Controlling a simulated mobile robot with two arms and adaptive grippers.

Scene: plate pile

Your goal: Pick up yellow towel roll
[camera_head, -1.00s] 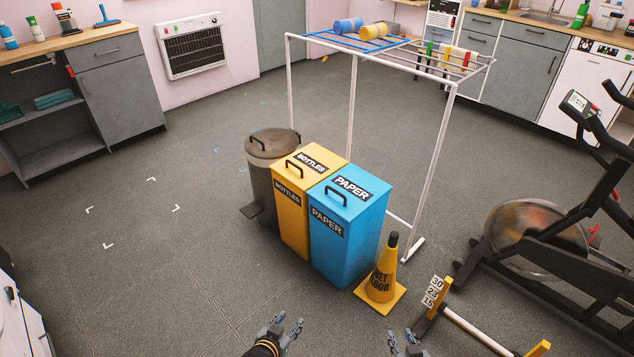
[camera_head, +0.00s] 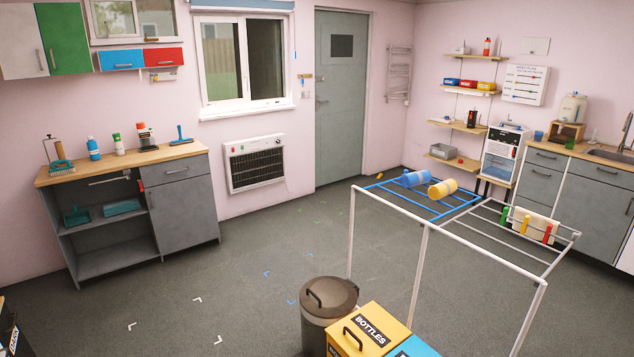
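The yellow towel roll (camera_head: 442,189) lies on its side on the blue section of a drying rack (camera_head: 421,228). A blue towel roll (camera_head: 415,178) lies just to its left on the same blue bars. Both rolls are across the room, beyond the bins. Neither of my grippers is in the current view.
A dark pedal bin (camera_head: 328,300) and a yellow bottles bin (camera_head: 370,325) stand in front of the rack, with a blue bin (camera_head: 412,347) beside them. A grey cabinet (camera_head: 185,215) stands at the left wall. Open floor (camera_head: 260,255) lies between it and the rack.

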